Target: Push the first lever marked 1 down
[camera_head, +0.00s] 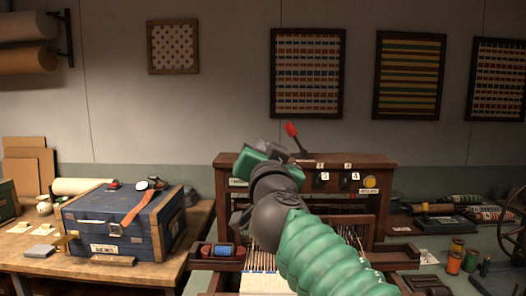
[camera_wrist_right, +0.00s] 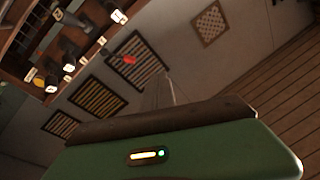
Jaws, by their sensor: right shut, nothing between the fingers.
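The wooden loom (camera_head: 380,160) stands at the centre of the head view. A lever with a red tip (camera_head: 290,130) rises at its top, tilted up to the left, and its base is partly hidden by my gripper. The red tip also shows in the right wrist view (camera_wrist_right: 129,60). Two dark levers (camera_head: 319,180) sit to its right under small white number labels (camera_head: 320,165). No label marked 1 can be read. My right gripper (camera_head: 272,153) is shut and empty, just left of and below the red tip; whether it touches the lever is unclear. My left gripper is out of view.
A yellow round knob (camera_head: 370,182) is at the loom's right. A blue case (camera_head: 125,225) stands on the left table (camera_head: 30,260). Thread spools (camera_head: 455,262) stand at the right. My green arm covers the loom's middle.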

